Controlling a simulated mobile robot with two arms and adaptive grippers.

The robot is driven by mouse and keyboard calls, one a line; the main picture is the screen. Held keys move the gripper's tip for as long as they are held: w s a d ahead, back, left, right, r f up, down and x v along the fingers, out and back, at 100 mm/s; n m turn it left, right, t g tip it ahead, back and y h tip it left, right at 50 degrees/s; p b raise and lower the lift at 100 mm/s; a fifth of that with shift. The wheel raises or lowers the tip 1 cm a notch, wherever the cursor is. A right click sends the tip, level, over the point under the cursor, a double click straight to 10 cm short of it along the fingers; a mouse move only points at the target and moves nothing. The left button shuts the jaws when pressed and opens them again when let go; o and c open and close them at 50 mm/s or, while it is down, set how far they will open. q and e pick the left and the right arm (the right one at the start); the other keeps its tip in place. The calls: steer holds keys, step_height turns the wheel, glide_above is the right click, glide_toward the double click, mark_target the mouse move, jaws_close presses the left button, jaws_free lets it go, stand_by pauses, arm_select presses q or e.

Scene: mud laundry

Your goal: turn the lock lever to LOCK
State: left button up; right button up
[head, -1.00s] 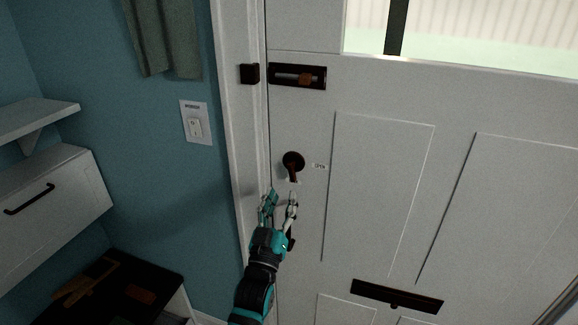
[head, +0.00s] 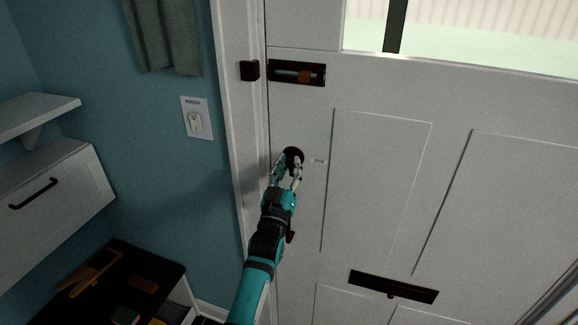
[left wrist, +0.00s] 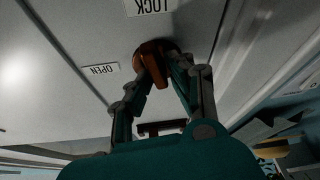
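The lock lever (left wrist: 152,63) is reddish-brown on a round dark base (head: 294,154) on the white door. In the left wrist view it points toward my gripper, not along the OPEN label (left wrist: 98,70) at its left or the LOCK label (left wrist: 150,5) beyond it. My left gripper (head: 285,164) is at the lever, its fingers hiding most of it in the head view. In the left wrist view the gripper (left wrist: 162,78) is open, with one finger on each side of the lever; firm contact is not clear. My right gripper is not in view.
A slide bolt (head: 297,73) is above the lock, with a dark catch (head: 250,70) on the frame. A mail slot (head: 393,287) is lower on the door. A light switch (head: 196,118), a shelf (head: 40,115) and a cabinet (head: 55,205) are at left.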

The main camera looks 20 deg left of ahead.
arm_select(q)
jaws_close()
steer(key=shift+f+m+h, duration=0.1)
steer(key=shift+m+h, duration=0.3)
steer(key=shift+m, duration=0.4)
steer(key=shift+m+h, duration=0.6)
steer(key=shift+m, duration=0.6)
steer(key=shift+o, duration=2.1)
jaws_free()
